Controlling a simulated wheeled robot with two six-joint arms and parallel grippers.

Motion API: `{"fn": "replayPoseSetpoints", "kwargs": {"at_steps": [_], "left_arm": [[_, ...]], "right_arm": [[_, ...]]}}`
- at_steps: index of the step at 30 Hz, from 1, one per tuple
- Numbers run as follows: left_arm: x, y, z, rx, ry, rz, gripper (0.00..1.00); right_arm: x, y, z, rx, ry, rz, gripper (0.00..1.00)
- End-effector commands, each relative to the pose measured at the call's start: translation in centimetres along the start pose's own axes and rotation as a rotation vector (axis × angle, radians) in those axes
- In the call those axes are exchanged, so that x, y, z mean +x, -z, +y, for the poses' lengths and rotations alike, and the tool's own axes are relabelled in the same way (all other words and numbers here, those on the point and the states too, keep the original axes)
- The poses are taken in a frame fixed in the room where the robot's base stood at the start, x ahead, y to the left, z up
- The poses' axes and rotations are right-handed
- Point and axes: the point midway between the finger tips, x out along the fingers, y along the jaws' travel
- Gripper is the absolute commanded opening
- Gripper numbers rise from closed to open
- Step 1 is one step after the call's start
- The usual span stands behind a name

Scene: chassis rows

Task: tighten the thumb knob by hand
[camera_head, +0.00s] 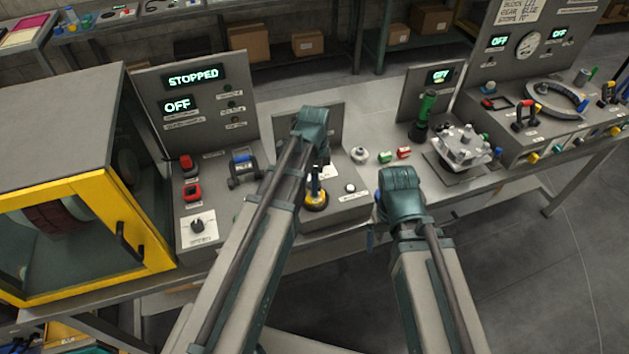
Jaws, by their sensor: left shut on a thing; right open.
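My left gripper (313,125) is over the middle console, pointing down and away. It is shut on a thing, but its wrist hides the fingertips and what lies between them. I cannot pick out the thumb knob for certain. A pale round knob (360,154) stands on the bench to the right, apart from both grippers. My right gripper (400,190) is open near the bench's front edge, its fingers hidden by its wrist.
A yellow-framed cabinet (118,225) stands at the left, beside a panel reading STOPPED and OFF (193,78). Green and red blocks (385,157) (404,152) and a grey multi-knobbed fixture (463,147) are right of centre. A green-handled tool (427,106) stands upright behind.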

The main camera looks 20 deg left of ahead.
Motion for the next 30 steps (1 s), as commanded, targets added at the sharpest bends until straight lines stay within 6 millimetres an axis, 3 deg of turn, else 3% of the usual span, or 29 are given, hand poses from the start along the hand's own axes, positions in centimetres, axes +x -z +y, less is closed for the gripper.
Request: {"fn": "replayPoseSetpoints", "kwargs": {"at_steps": [1, 5, 6, 13, 17, 24, 30], "left_arm": [[0.0, 0.0, 0.0, 0.0, 0.0, 0.0, 0.28], [0.0, 0.0, 0.0, 0.0, 0.0, 0.0, 0.04], [0.0, 0.0, 0.0, 0.0, 0.0, 0.0, 0.51], [0.01, 0.0, 0.0, 0.0, 0.0, 0.0, 0.1], [0.01, 0.0, 0.0, 0.042, 0.0, 0.0, 0.1], [0.05, 0.0, -0.02, 0.351, 0.0, 0.0, 0.1], [0.05, 0.0, -0.03, 0.493, 0.0, 0.0, 0.1]], "right_arm": [[0.0, 0.0, 0.0, 0.0, 0.0, 0.0, 1.0], [0.0, 0.0, 0.0, 0.0, 0.0, 0.0, 1.0], [0.0, 0.0, 0.0, 0.0, 0.0, 0.0, 1.0], [0.01, 0.0, 0.0, 0.0, 0.0, 0.0, 1.0], [0.01, 0.0, 0.0, 0.0, 0.0, 0.0, 1.0], [0.05, 0.0, -0.01, 0.0, 0.0, 0.0, 1.0], [0.05, 0.0, 0.0, 0.0, 0.0, 0.0, 1.0]]}}
